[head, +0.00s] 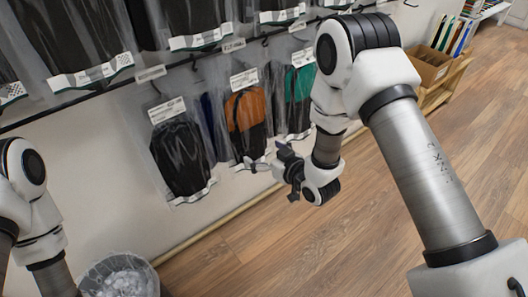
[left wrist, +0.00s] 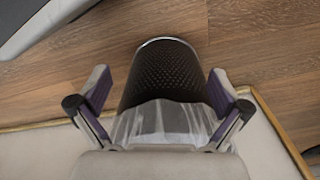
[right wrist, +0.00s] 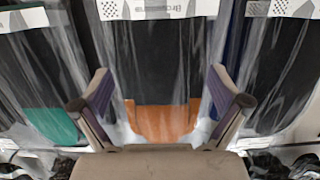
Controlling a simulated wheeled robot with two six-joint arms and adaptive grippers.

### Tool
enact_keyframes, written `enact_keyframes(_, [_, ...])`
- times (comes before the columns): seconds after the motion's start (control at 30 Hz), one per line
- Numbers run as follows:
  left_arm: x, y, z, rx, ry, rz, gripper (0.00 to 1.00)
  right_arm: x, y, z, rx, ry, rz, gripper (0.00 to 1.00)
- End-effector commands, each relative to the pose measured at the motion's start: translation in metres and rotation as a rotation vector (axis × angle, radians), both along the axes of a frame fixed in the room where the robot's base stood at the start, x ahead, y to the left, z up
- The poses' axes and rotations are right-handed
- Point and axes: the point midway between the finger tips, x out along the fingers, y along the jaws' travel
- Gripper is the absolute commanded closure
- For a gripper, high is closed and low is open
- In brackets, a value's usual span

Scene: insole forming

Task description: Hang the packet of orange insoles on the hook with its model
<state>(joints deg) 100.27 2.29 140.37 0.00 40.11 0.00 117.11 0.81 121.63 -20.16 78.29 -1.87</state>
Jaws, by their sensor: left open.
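The packet of orange insoles (head: 246,112), clear with orange and black insoles, hangs in the lower row on the wall. It hangs between a black packet and a green one. In the right wrist view its orange part (right wrist: 162,122) shows low between the fingers. The hook behind the packet's top is not clear. My left gripper (left wrist: 160,98) is open and empty, above a bin in the left wrist view.
The black packet (head: 180,155) hangs left, the green-and-black packet (head: 300,95) right. More packets hang above along a dark rail. A black mesh bin (left wrist: 162,75) with a clear liner stands on the floor by the wall. A cardboard box (head: 428,68) stands far right. The wooden floor between is clear.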

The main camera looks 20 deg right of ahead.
Motion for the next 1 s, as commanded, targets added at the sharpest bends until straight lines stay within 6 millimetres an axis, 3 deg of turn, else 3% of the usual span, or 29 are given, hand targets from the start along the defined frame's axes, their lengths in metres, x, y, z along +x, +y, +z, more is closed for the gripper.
enact_keyframes(0.37, [0.000, 0.000, 0.000, 0.000, 0.000, 0.000, 0.00, -0.008, -0.004, 0.002, 0.000, 0.002, -0.002, 0.00])
enact_keyframes(0.8, [0.000, 0.000, 0.000, 0.000, 0.000, 0.000, 0.00, -0.097, -0.037, 0.029, 0.004, 0.004, -0.005, 0.00])
enact_keyframes(1.0, [0.000, 0.000, 0.000, 0.000, 0.000, 0.000, 0.00, -0.109, -0.040, 0.033, 0.001, 0.000, 0.000, 0.00])
